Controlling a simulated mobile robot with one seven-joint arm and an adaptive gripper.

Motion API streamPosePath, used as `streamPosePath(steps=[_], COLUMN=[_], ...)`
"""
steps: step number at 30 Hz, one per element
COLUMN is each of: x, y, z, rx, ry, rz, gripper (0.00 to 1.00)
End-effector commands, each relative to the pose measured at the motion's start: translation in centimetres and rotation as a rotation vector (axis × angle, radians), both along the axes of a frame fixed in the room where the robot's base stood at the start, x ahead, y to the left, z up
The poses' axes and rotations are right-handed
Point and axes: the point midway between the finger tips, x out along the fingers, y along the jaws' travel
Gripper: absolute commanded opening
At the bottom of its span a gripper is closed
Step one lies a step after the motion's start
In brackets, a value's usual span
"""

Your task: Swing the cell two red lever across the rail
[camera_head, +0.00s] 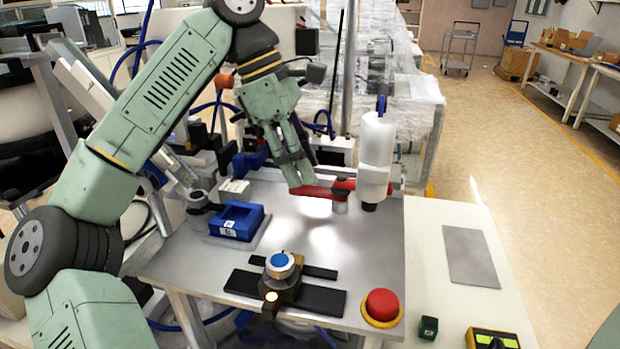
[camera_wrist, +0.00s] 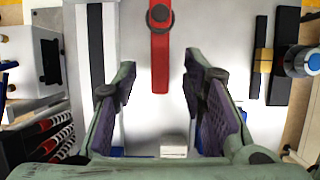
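The red lever (camera_head: 318,192) lies flat above the steel plate, on a post with a dark round pivot cap (camera_head: 341,187). Its free end points left, towards my gripper (camera_head: 295,180). In the wrist view the red lever (camera_wrist: 160,60) runs down from the dark pivot, and its free end shows between the fingers of my gripper (camera_wrist: 160,82). The fingers are spread, with a visible gap on each side of the lever. I cannot tell whether they are level with it or above it. No cell number can be read on it.
A white bottle-like cylinder (camera_head: 376,150) stands right beside the lever's pivot. On the plate (camera_head: 320,235) sit a blue block (camera_head: 237,221), a blue-topped knob (camera_head: 280,265) on dark bars, and a red button (camera_head: 381,306). The plate's middle is clear.

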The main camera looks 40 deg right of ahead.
Motion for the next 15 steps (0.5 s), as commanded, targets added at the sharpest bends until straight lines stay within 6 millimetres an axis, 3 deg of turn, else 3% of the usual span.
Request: streamPosePath(steps=[6,15], x=[-0.8,-1.0], y=[-0.7,-0.9], z=[-2.4,-3.0], rx=[-0.001,-0.002], ry=[-0.001,0.000], rz=[0.000,0.002], gripper=[0.38,0.38])
